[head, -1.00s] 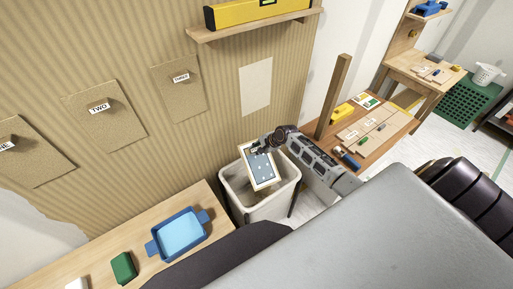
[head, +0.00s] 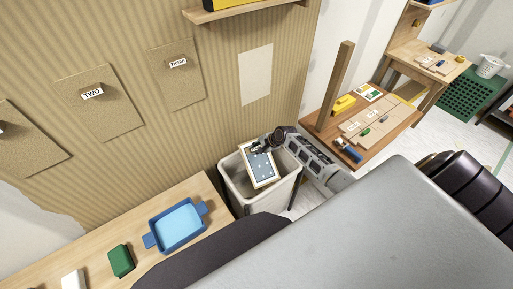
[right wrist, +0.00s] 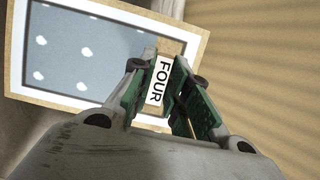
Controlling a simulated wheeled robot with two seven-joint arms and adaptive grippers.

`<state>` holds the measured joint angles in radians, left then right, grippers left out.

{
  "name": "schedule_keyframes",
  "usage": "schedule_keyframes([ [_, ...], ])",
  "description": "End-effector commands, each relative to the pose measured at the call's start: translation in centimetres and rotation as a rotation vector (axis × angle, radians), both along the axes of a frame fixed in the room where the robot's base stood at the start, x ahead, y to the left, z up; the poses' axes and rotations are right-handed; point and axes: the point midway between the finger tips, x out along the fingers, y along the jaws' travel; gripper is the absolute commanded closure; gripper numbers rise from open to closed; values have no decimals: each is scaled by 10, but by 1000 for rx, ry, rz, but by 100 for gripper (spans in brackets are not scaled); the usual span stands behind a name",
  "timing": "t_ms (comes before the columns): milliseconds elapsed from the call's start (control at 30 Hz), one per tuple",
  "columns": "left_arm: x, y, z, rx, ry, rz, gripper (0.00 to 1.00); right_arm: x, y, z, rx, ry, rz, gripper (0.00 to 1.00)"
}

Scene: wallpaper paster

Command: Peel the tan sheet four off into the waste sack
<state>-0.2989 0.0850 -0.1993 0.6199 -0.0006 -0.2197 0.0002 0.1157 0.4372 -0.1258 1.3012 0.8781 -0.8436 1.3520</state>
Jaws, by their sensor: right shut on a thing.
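Sheet four (head: 260,168) hangs tilted from my right gripper over the mouth of the waste sack. The face I see has a tan edge, a white border and a blue-grey middle with white dots; it also shows in the right wrist view (right wrist: 75,52). My right gripper (head: 259,147) is shut on its tab, labelled FOUR (right wrist: 160,80). The pale waste sack (head: 262,203) stands open against the wall. I cannot tell whether the sheet's lower end is below the rim. A pale bare rectangle (head: 256,75) shows on the wall above. My left gripper is out of view.
Tan sheets TWO (head: 112,115) and THREE (head: 178,88) and another at the far left hang on the striped wall. A bench with a blue tray (head: 151,240) and green block (head: 121,261) lies left of the sack. A wooden post (head: 335,88) and table stand right.

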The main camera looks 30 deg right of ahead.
Motion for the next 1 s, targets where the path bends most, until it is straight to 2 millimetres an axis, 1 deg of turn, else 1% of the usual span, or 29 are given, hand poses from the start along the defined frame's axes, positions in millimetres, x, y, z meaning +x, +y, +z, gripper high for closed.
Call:
schedule_keyframes([
  [267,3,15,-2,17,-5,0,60,0,0,-4,0,-1,0,100],
  [467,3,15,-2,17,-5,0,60,0,0,-4,0,-1,0,100],
  [500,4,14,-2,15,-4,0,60,0,0,-4,0,-1,0,78],
  [667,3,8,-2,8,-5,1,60,0,0,-4,0,-1,0,57],
  [867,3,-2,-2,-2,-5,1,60,0,0,-4,0,0,0,57],
  [1000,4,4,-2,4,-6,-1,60,0,0,-4,0,0,0,57],
])
